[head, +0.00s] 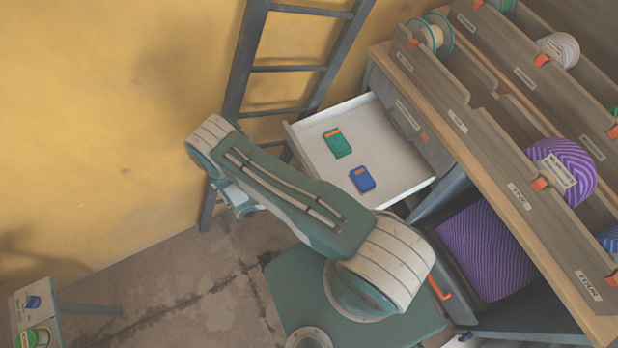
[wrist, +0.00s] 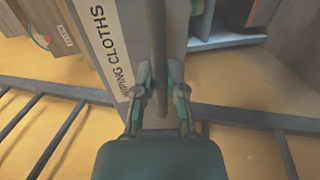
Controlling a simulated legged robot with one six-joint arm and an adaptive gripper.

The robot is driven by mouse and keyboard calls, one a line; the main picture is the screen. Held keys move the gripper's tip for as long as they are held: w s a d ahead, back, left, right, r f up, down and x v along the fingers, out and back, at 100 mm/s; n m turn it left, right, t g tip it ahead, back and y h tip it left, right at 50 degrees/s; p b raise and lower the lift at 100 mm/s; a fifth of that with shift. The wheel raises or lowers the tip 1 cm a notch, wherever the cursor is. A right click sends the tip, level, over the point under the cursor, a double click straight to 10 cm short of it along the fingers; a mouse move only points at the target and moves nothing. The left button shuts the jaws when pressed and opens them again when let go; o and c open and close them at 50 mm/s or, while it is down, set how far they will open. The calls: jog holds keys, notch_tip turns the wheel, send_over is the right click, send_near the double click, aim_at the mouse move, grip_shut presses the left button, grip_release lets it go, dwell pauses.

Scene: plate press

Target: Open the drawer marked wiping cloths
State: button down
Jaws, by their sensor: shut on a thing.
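In the wrist view, my gripper (wrist: 163,108) is shut on the dark bar handle (wrist: 160,55) of a grey drawer front (wrist: 178,20). In the head view, a white-lined drawer (head: 325,170) stands pulled out from the cabinet. A green box (head: 337,143) and a blue box (head: 362,179) lie inside it. Its front's outer face is turned away there, and my gripper is hidden behind my arm.
A dark ladder (head: 288,68) stands against the yellow wall, close to the open drawer's far end. Above, wooden-edged shelves hold spools and a purple striped roll (head: 562,170). A larger purple roll (head: 487,250) sits in a lower bay. A small stand (head: 42,290) is at lower left.

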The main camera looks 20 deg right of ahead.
jog(key=shift+a+f, duration=0.15)
jog(key=c, duration=0.7)
grip_release()
jog(key=shift+a, duration=0.1)
jog(key=v, duration=1.2)
jog(key=shift+w, duration=0.1)
